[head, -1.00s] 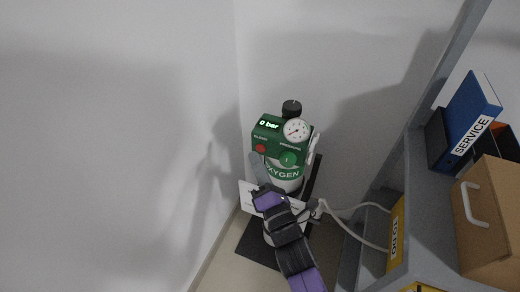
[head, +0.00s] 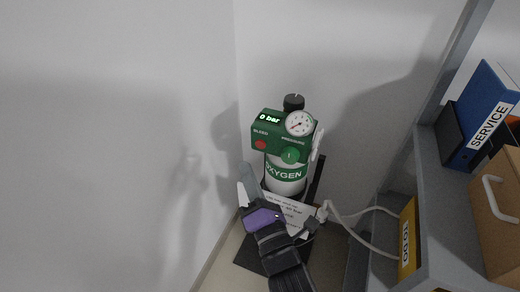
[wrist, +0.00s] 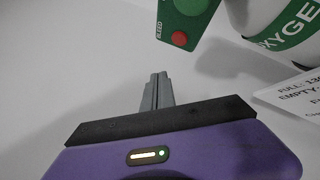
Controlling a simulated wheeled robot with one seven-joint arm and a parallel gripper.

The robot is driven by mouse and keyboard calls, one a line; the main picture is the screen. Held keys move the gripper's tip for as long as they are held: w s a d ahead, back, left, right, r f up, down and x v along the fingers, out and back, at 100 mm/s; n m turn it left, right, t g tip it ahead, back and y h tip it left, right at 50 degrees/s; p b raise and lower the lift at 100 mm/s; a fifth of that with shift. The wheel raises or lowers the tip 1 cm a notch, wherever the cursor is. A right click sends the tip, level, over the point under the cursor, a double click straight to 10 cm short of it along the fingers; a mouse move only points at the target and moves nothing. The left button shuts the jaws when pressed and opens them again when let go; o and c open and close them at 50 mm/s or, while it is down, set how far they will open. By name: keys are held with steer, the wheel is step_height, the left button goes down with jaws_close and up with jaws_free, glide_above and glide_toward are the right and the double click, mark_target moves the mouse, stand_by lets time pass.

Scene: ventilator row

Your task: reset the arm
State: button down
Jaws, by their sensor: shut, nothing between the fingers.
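My gripper (head: 247,176) is in front of and just left of the oxygen cylinder (head: 286,178) in the head view. Its grey fingers are together with nothing between them. In the wrist view my gripper (wrist: 156,90) points up toward the pale wall, apart from the red BLEED button (wrist: 179,38) on the green regulator block. The regulator (head: 270,138) shows "0 bar", a round gauge (head: 299,123), a red button and a green button (head: 290,155). My purple and black wrist hides part of the cylinder's lower front.
A white printed card (head: 292,213) hangs at the cylinder's front. A pale hose (head: 348,226) runs right to a grey shelf (head: 428,190) with a blue SERVICE binder (head: 482,118), a cardboard box (head: 497,225) and a yellow label (head: 407,238). Walls close in behind and left.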

stand_by(0.5)
steer(key=s+d+f+m+g+h, duration=0.1)
steer(key=s+d+f+m+h, duration=0.15)
steer(key=s+d+m, duration=0.85)
steer(key=s+d+f+m+g+h, duration=0.25)
steer(key=s+d+m, duration=0.45)
steer(key=s, duration=0.8)
steer(key=s+d+f+m+g+h, duration=0.1)
steer(key=s+d+m+h, duration=0.2)
steer(key=s+d+m, duration=0.65)
step_height(320, 180, up, 16)
steer(key=s+a+m+p, duration=0.1)
steer(key=s+a+p, duration=0.1)
steer(key=p, duration=1.3)
steer(key=shift+s+a+f+m, duration=0.15)
steer(key=shift+a+f+m, duration=0.1)
steer(key=shift+a+m, duration=0.1)
steer(key=shift+t, duration=0.25)
